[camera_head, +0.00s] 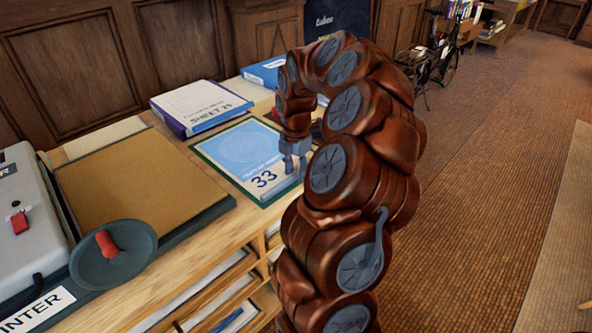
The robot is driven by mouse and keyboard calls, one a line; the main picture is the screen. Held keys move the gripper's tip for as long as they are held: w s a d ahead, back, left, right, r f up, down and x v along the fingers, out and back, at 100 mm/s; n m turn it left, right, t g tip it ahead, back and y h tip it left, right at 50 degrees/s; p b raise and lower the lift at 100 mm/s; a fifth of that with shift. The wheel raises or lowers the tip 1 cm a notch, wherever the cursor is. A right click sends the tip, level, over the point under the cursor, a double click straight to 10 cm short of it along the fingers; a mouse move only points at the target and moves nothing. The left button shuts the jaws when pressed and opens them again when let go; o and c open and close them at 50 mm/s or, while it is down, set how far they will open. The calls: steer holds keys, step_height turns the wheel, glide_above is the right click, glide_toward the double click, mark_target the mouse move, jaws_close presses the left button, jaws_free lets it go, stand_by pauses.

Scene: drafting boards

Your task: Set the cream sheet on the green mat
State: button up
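A sheet with a large blue print and a pale lower margin marked "33" (240,150) lies flat on the wooden counter. A thin dark green edge (212,166) shows around it, which may be the green mat beneath. I cannot pick out a plainly cream sheet; the pale margin is the nearest to that colour. My gripper (294,168) points down at the right side of the sheet, over its edge. Its grey fingertips are small and close together, and I cannot tell whether they touch the sheet or hold anything. My arm hides the area to the right.
A tan board (140,185) on a dark base lies left of the sheet. A purple-edged volume (200,104) and a blue box (262,72) stand behind. A grey machine (25,235) and a dark dish with a red knob (112,258) stand at left. Open shelves are below the counter.

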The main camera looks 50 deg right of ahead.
step_height(320, 180, up, 12)
stand_by(0.5)
steer(key=s+a+m, duration=0.2)
steer(key=a+m, duration=0.1)
steer(key=a, duration=0.8)
steer(key=s+a+m, duration=0.2)
steer(key=s+a, duration=0.1)
steer(key=a, duration=0.8)
steer(key=s+a+f+m+g, duration=0.1)
steer(key=s+a+f+m, duration=0.1)
steer(key=s, duration=0.4)
steer(key=s+a+f+m+g, duration=0.1)
steer(key=s+a+f+m, duration=0.1)
steer(key=s+a+m, duration=0.3)
steer(key=s+a+f+m, duration=0.2)
steer(key=s+m, duration=0.3)
steer(key=s, duration=0.3)
steer(key=shift+s+a+f+m+g, duration=0.3)
steer(key=shift+a+f+m+g, duration=0.1)
steer(key=shift+a, duration=0.25)
